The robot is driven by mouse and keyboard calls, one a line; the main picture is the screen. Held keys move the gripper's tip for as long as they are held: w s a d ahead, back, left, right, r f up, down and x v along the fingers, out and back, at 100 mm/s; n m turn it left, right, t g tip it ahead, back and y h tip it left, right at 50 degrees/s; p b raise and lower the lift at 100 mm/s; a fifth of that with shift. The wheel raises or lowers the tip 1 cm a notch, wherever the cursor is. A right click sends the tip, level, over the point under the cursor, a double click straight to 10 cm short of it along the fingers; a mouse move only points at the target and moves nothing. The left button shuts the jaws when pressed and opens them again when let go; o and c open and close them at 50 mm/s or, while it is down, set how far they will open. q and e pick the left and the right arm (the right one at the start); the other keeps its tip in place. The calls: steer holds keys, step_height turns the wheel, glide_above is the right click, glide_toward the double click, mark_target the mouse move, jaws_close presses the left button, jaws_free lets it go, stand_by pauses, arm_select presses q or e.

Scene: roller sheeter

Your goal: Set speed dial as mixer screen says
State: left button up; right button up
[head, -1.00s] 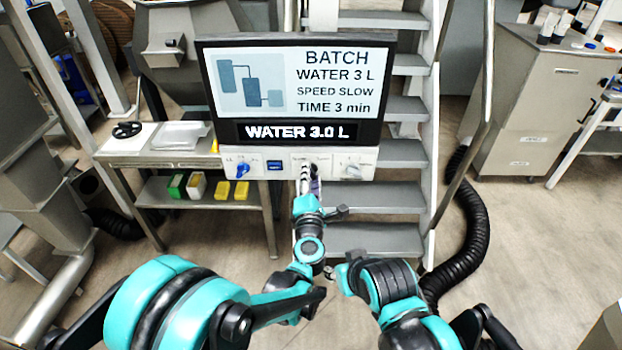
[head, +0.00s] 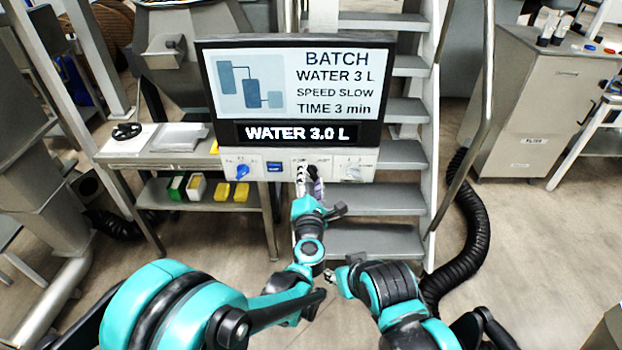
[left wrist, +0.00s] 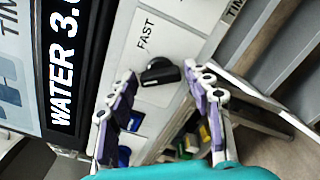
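The mixer screen (head: 296,85) reads BATCH, WATER 3 L, SPEED SLOW, TIME 3 min, with WATER 3.0 L on the lower display. My left gripper (head: 309,174) is at the middle of the white control strip below it. In the left wrist view, the black speed dial (left wrist: 160,72) sits near a FAST label. My left gripper (left wrist: 162,78) is open, with one finger on each side of the dial; contact cannot be told. Where the dial points is unclear, and its other labels are hidden or unreadable. My right arm is folded low; its finger state is unclear.
The strip also has a blue knob (head: 241,171) and a blue button (head: 274,167) at left, and a pale knob (head: 351,172) at right. Metal stairs (head: 405,112) stand behind. A side table (head: 150,155) holds trays, with yellow blocks on its lower shelf.

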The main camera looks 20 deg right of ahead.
arm_select(q)
steer(key=v, duration=0.7)
steer(key=shift+s, duration=0.25)
steer(key=shift+a, duration=0.1)
stand_by(0.6)
steer(key=s+a+r+m+g+h, duration=0.2)
steer(key=a+r+m+g+h, duration=0.15)
steer(key=a+r+m, duration=0.8)
steer(key=s+a+f+m+g+y, duration=0.3)
steer(key=s+a+f, duration=0.5)
steer(key=a, duration=0.3)
steer(key=s+a+f+m+g+y, duration=0.4)
steer(key=s+a+f+m+y, duration=0.1)
steer(key=s+a+f+m, duration=0.2)
steer(key=s+a+f, duration=0.1)
steer(key=s+a, duration=0.1)
steer(key=a, duration=0.1)
steer(key=shift+a+f, duration=0.2)
steer(key=shift+a, duration=0.2)
